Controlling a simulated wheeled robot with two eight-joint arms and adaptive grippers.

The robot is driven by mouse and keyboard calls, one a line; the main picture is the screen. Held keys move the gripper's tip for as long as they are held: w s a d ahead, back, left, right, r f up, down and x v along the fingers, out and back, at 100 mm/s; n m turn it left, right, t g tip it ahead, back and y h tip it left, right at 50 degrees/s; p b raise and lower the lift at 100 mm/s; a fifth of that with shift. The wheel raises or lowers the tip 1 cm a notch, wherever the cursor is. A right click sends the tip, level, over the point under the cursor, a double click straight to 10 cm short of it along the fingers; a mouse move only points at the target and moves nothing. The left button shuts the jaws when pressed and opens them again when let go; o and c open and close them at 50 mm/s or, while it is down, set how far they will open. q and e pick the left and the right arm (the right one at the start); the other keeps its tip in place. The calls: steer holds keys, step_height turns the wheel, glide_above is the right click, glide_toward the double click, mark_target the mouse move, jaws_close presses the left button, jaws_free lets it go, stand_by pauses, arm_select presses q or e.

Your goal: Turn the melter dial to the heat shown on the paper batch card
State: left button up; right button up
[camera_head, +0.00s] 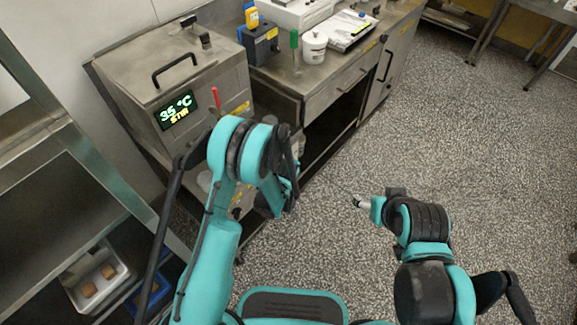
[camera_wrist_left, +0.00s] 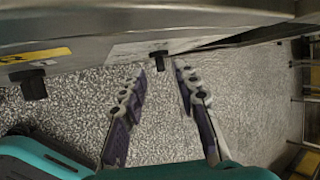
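The steel melter (camera_head: 125,85) stands at the upper left in the head view, its display (camera_head: 177,110) reading 35 °C and STIR. In the left wrist view, a black knob (camera_wrist_left: 158,58) projects from the steel front, and a second black knob (camera_wrist_left: 34,85) is further left. I cannot tell which is the dial. My left gripper (camera_wrist_left: 160,72) is open and empty, its fingertips on either side of the line to the first knob; contact is not evident. In the head view my left arm hides it. My right gripper (camera_head: 359,203) is over the floor, too small to read. I cannot identify the batch card.
A steel bench (camera_head: 318,82) right of the melter holds a white tub (camera_head: 314,47) and a dark blue box (camera_head: 260,45). A shelf at lower left holds a white tray (camera_head: 76,262). Open floor lies right.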

arm_select(q)
steer(key=v, duration=0.8)
steer(key=shift+s+r, duration=0.2)
